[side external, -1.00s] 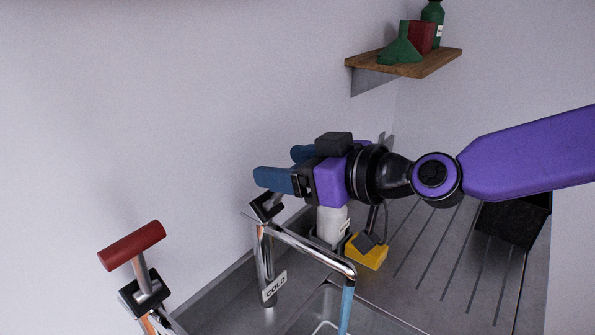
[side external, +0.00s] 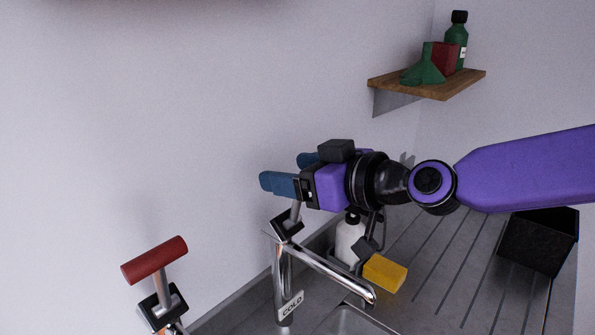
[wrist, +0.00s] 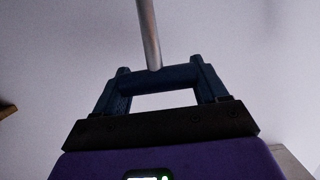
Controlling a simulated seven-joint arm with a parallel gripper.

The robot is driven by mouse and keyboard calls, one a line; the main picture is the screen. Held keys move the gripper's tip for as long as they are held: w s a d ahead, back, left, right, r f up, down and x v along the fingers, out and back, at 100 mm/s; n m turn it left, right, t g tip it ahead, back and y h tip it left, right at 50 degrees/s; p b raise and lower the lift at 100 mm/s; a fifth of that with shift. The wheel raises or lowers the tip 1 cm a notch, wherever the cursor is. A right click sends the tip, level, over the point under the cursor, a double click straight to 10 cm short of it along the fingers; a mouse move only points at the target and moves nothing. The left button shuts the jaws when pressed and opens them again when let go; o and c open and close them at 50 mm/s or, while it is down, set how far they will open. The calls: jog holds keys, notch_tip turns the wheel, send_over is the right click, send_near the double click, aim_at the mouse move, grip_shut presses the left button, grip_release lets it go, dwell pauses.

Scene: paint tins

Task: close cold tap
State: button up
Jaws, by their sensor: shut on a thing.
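My gripper (side external: 292,172) is above the cold tap, its two blue fingers pointing left. In the wrist view my gripper (wrist: 162,85) is shut on the dark blue cold tap handle (wrist: 158,76), one finger at each end. The handle's metal stem (wrist: 148,35) runs up out of frame there. In the side view the near finger hides most of the handle, and the stem (side external: 296,211) rises nearly upright from a black bracket. The chrome cold tap (side external: 325,266) carries a white COLD label (side external: 291,305). No water shows at its spout end.
A second tap with a red handle (side external: 154,260) stands at the lower left. A white bottle (side external: 349,243) and yellow sponge (side external: 385,273) are behind the spout. A black box (side external: 538,242) sits on the ribbed drainer at right. A wooden shelf (side external: 428,84) holds green and red items.

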jog(key=shift+f, duration=0.4)
jog(key=o, duration=1.4)
jog(key=shift+r, duration=0.1)
jog(key=shift+r, duration=0.1)
jog(key=shift+s+d+r, duration=0.2)
jog(key=shift+s+d, duration=0.15)
jog(key=v, duration=1.6)
jog(key=shift+s+d, duration=0.1)
